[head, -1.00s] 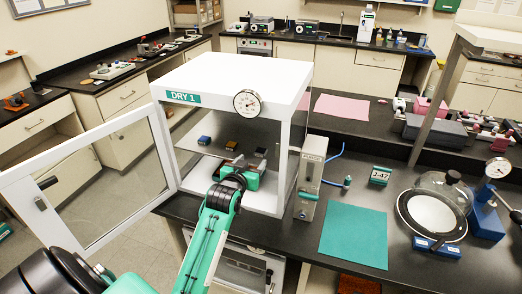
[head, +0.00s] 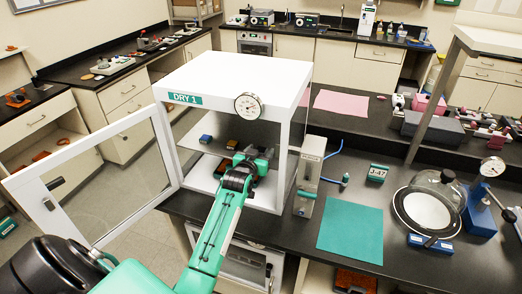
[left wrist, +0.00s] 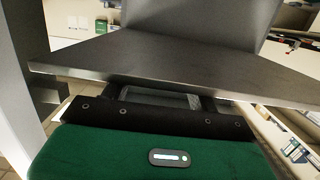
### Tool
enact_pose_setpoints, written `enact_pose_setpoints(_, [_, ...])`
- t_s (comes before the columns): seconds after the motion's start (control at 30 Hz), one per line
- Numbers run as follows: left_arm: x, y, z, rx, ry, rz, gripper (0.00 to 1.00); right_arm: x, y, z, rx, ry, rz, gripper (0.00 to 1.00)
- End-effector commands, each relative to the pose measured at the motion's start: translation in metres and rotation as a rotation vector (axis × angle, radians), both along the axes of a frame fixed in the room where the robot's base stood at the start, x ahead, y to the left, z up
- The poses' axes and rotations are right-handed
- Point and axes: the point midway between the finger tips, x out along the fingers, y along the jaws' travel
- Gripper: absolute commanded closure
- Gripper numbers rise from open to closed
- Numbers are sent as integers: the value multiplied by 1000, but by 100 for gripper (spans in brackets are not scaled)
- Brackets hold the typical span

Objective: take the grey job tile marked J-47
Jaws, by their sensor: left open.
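A small teal block marked J-47 (head: 378,172) stands on the black bench, right of the white cabinet DRY 1 (head: 235,85). No grey tile with a readable J-47 mark shows. My left gripper (head: 258,158) is open and reaches through the cabinet's open front, around the height of the grey shelf (head: 190,149). In the left wrist view the shelf (left wrist: 180,65) spans above my left gripper (left wrist: 162,97) and covers part of its fingers. A dull grey patch shows between the fingers; I cannot tell what it is. My right gripper is out of view.
A blue piece (head: 205,139) and a brown piece (head: 231,145) are on the shelf. The glazed door (head: 110,180) stands open at left. A grey box with a lever (head: 309,180), a teal mat (head: 350,231) and a glass dome (head: 432,205) are at right.

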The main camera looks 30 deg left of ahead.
Motion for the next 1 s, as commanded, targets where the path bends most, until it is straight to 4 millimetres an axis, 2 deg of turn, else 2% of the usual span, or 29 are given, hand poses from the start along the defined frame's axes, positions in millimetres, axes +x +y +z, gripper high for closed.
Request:
enact_pose_setpoints(0.13, [0,0,0,0,0,0,42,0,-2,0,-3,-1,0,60])
enact_pose_setpoints(0.37, [0,0,0,0,0,0,87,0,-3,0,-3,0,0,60])
enact_pose_setpoints(0.7, [0,0,5,1,-3,0,88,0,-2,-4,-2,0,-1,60])
enact_pose_setpoints(0.83, [0,0,24,1,-6,0,88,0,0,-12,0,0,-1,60])
enact_pose_setpoints(1.0, [0,0,59,3,-7,0,88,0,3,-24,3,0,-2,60])
